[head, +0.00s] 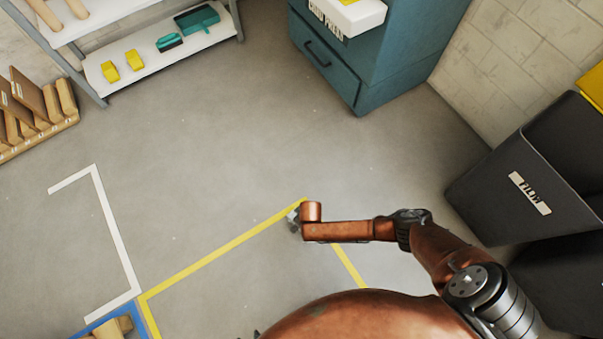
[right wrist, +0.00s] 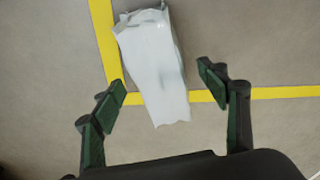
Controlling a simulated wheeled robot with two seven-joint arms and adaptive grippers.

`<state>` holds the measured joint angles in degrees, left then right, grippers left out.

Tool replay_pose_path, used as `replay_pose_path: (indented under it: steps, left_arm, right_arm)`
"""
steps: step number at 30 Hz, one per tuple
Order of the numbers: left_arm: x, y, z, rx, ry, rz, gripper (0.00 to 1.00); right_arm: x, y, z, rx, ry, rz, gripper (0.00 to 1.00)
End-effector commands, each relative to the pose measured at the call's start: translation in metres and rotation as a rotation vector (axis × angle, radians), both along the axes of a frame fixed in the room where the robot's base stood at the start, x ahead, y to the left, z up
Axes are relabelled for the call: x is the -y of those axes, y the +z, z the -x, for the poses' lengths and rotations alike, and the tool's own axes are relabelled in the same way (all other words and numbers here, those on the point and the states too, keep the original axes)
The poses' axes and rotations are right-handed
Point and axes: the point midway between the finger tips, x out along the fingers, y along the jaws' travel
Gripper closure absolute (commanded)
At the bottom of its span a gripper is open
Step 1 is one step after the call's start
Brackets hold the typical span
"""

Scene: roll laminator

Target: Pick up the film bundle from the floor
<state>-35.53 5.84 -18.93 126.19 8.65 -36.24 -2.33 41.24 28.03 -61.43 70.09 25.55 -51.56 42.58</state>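The film bundle (right wrist: 155,65) is a pale, whitish folded piece in the right wrist view. It lies over the corner of the yellow floor tape. My right gripper (right wrist: 163,84) is open, with one dark green finger on each side of the bundle's lower part. The fingers look apart from it, and how high they are above the floor is hard to tell. In the head view my right arm reaches in from the right to the tape corner, and its wrist hides most of that spot. My left gripper is not in view.
A dark bin labelled FILM (head: 522,170) stands at the right by the wall. A teal cabinet (head: 345,60) is at the back, a shelf rack (head: 165,60) at the upper left. A blue-edged pallet (head: 90,331) sits at the bottom left. The middle floor is clear.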

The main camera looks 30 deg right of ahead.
Motion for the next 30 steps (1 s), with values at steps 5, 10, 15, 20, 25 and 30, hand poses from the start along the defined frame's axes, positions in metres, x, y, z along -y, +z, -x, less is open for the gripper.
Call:
replay_pose_path:
  steps: [5, 10, 15, 20, 25, 30]
  left_arm:
    - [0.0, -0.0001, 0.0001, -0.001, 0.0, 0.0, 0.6]
    - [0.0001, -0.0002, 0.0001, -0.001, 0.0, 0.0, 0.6]
    - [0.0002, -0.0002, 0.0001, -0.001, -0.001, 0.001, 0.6]
    - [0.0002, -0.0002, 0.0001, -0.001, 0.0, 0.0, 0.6]
    - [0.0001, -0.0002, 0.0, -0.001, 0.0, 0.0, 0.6]
    - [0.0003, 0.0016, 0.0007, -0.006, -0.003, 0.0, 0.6]
  right_arm:
    - [0.0001, -0.0003, 0.0004, -0.001, 0.0, 0.0, 0.46]
    - [0.0002, -0.0004, 0.0005, -0.001, 0.0, 0.0, 0.58]
    - [0.0001, -0.0005, 0.0006, -0.001, 0.0, 0.0, 0.7]
    - [0.0001, -0.0005, 0.0006, -0.001, 0.0, 0.0, 0.8]
    - [0.0001, -0.0006, 0.0007, -0.001, 0.0, 0.0, 0.8]
    - [-0.0001, 0.002, 0.0005, -0.001, 0.0, 0.0, 0.8]
